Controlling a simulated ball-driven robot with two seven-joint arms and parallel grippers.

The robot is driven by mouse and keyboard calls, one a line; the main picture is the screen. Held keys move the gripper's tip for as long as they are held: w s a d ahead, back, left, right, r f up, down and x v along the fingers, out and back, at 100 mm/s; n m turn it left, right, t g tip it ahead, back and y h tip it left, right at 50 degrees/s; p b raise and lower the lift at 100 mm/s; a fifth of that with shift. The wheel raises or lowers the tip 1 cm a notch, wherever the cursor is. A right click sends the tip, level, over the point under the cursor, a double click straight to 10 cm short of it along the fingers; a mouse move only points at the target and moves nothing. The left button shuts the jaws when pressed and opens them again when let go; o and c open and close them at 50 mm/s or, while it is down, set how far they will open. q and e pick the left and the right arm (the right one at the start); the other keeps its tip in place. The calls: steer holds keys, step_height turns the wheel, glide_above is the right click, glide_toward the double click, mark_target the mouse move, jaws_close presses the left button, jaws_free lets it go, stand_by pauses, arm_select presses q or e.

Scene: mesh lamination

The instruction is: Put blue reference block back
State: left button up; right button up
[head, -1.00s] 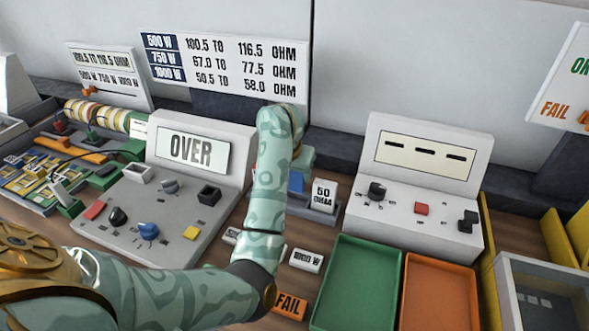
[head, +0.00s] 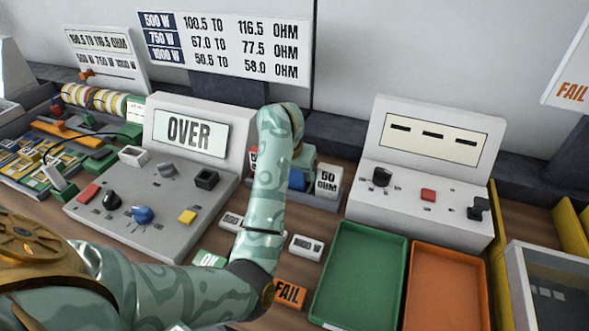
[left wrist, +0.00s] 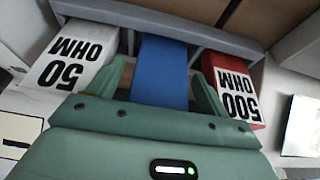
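The blue reference block (head: 298,179) stands in the grey reference rack (head: 322,200), between the white 50 ohm block (head: 328,182) and a red-and-white block. In the left wrist view the blue block (left wrist: 162,68) sits in its slot between the 50 ohm block (left wrist: 72,55) and the red 500 ohm block (left wrist: 232,92). My left gripper (head: 302,162) is over the rack. In the left wrist view its fingers (left wrist: 158,92) stand on either side of the blue block, with narrow gaps beside it, so it looks open. My forearm hides part of the rack in the head view. My right gripper is not seen.
A grey meter reading OVER (head: 190,134) stands left of the rack, and another meter (head: 428,142) showing dashes stands right. A green tray (head: 357,275) and an orange tray (head: 446,290) lie in front. Small labelled blocks and a FAIL tag (head: 289,294) lie near my left arm.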

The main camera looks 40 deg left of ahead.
arm_select(q)
steer(key=p+v, duration=0.8)
steer(key=v, duration=0.8)
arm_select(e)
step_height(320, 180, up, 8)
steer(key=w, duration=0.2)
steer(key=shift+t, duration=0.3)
arm_select(q)
steer(key=shift+a+r, duration=0.1)
steer(key=shift+r, duration=0.05)
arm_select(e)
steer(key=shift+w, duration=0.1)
